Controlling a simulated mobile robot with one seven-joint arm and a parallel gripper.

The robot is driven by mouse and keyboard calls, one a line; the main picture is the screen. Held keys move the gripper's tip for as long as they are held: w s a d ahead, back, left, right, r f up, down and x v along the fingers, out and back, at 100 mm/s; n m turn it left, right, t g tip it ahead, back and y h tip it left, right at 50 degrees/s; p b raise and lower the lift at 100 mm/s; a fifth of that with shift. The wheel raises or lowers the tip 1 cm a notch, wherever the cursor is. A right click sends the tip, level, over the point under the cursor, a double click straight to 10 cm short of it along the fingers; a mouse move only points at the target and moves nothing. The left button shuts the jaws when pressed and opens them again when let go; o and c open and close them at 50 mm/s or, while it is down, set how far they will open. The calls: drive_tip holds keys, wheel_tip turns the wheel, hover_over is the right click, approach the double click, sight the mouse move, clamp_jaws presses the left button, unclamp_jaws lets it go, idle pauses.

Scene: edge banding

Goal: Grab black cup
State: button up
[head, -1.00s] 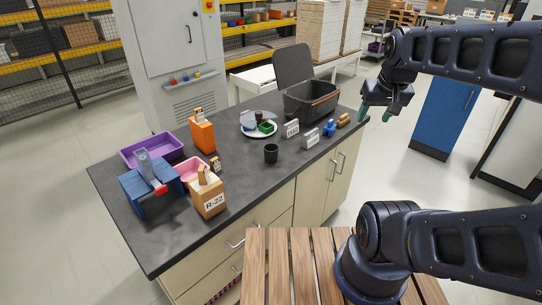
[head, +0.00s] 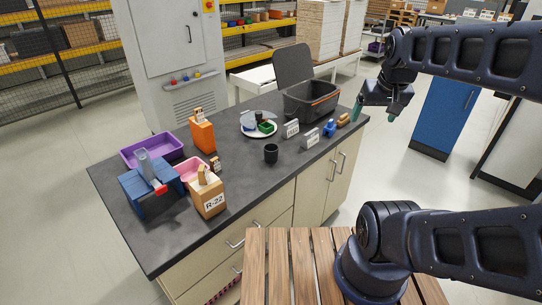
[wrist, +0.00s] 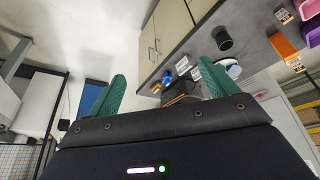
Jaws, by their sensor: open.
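The black cup (head: 271,153) stands upright on the dark countertop (head: 245,195), near its front edge and left of the small labelled cards. In the wrist view the black cup (wrist: 222,38) shows at the upper right, beyond the fingers. My gripper (head: 374,117) is open and empty, with green fingertips spread apart. It hangs in the air beyond the right end of the counter, well to the right of the cup. In the wrist view the two green fingers (wrist: 162,92) are wide apart with nothing between them.
A dark bin (head: 311,101), a white plate (head: 252,131) with items, white labelled cards (head: 311,138) and a blue item (head: 329,129) stand behind and right of the cup. An orange box (head: 203,135), purple tray (head: 137,150) and R-22 box (head: 208,197) stand left. Counter around the cup is clear.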

drive_tip(key=w+a+m+g, duration=0.1)
drive_tip(key=w+a+m, duration=0.3)
drive_tip(key=w, duration=0.6)
drive_tip(key=m+g, duration=0.4)
drive_tip(key=m, duration=0.7)
hover_over(271, 154)
drive_tip(key=w+a, duration=0.1)
drive_tip(key=w, duration=0.2)
wheel_tip(271, 154, down, 26)
drive_tip(key=f, duration=0.1)
wheel_tip(271, 154, down, 5)
drive_tip(key=shift+w+d+r, duration=0.1)
drive_tip(key=shift+w, duration=0.05)
drive_tip(key=f, duration=0.2)
drive_tip(key=d+f, duration=0.1)
drive_tip(key=f, duration=0.1)
drive_tip(key=shift+f, duration=0.6)
drive_tip(key=shift+a, duration=0.1)
